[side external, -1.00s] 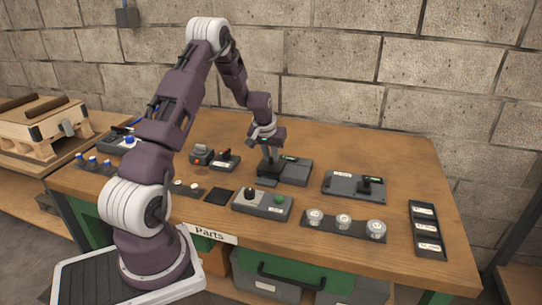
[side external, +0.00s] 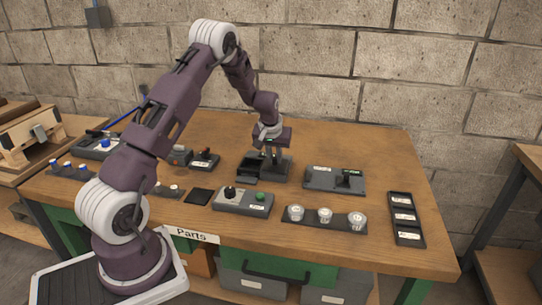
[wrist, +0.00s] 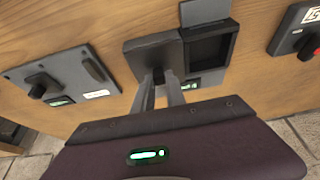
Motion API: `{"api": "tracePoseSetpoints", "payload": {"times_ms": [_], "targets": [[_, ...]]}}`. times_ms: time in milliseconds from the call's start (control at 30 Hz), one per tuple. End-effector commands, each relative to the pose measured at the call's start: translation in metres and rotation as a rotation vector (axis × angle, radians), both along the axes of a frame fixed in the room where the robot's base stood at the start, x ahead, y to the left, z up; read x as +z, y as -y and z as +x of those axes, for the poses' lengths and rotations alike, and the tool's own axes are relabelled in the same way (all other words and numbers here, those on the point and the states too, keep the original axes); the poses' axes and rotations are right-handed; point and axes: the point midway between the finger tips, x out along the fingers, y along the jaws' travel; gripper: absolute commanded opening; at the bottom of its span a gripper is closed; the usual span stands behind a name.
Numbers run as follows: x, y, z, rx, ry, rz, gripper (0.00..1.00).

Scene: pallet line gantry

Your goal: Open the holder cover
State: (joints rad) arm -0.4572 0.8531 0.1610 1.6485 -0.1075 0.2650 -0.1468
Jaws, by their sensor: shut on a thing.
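The dark grey holder (wrist: 231,66) shows an open, dark rectangular recess on its right in the wrist view, with a green-lit label below. Its flat dark cover (wrist: 150,54) lies to the left of that recess and leaves it exposed. My gripper (wrist: 164,76) comes down onto the cover and is shut on it; the exact grip point is partly hidden by the fingers. In the side view my gripper (side external: 273,152) is over the right part of the holder (side external: 250,178), with the dark recess showing to its left.
In the side view a plate with a black knob (side external: 335,179) stands to the right. A control box (side external: 243,200) and a row of clear-topped round parts (side external: 325,217) lie in front. A black three-slot tray (side external: 406,218) is at the far right.

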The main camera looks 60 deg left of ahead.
Motion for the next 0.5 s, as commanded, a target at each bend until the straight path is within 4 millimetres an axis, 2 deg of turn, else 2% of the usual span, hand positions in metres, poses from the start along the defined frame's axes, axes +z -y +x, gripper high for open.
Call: {"api": "tracePoseSetpoints", "payload": {"times_ms": [33,67,167,500], "targets": [[0.0001,0.0003,-0.0003,0.0,-0.001,-0.001,0.0],[0.0,0.0002,-0.0004,0.0,-0.001,-0.001,0.2],[0.0001,0.0001,-0.0004,0.0,-0.001,-0.001,0.38],[0.0053,0.0011,-0.0014,0.0,0.001,0.001,0.38]]}}
